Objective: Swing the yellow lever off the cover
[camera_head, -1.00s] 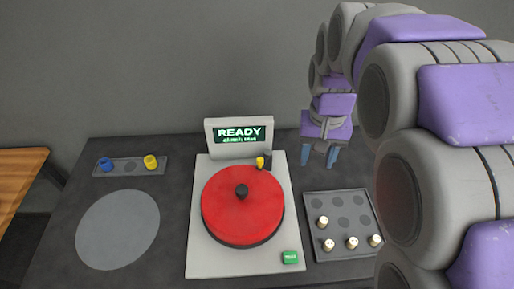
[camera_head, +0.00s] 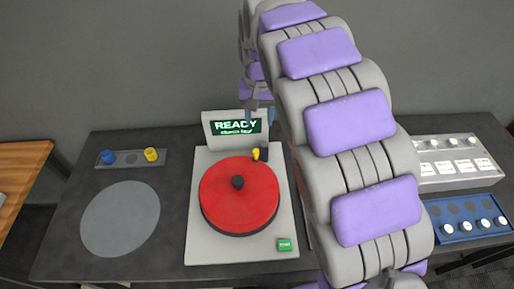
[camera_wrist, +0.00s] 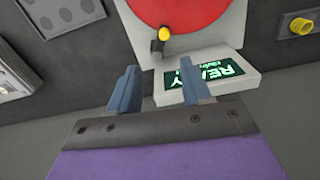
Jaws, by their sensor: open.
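The yellow lever (camera_head: 256,154) stands at the back right edge of the round red cover (camera_head: 222,196), beside a dark post. In the wrist view the lever's yellow tip (camera_wrist: 165,34) shows beside the red cover (camera_wrist: 185,8), ahead of the fingertips. The cover has a black knob (camera_head: 238,182) and lies on the light grey machine. My gripper (camera_wrist: 158,80) is open with nothing between its blue-grey fingers. In the head view my gripper (camera_head: 258,115) is above the back of the machine, near the screen, and partly hidden by my arm.
The lit READY screen (camera_head: 238,127) stands upright behind the cover. A green button (camera_head: 284,244) is at the machine's front right. A small tray (camera_head: 131,158) with blue and yellow pegs and a grey disc (camera_head: 120,218) lie left. White and blue trays stand at right.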

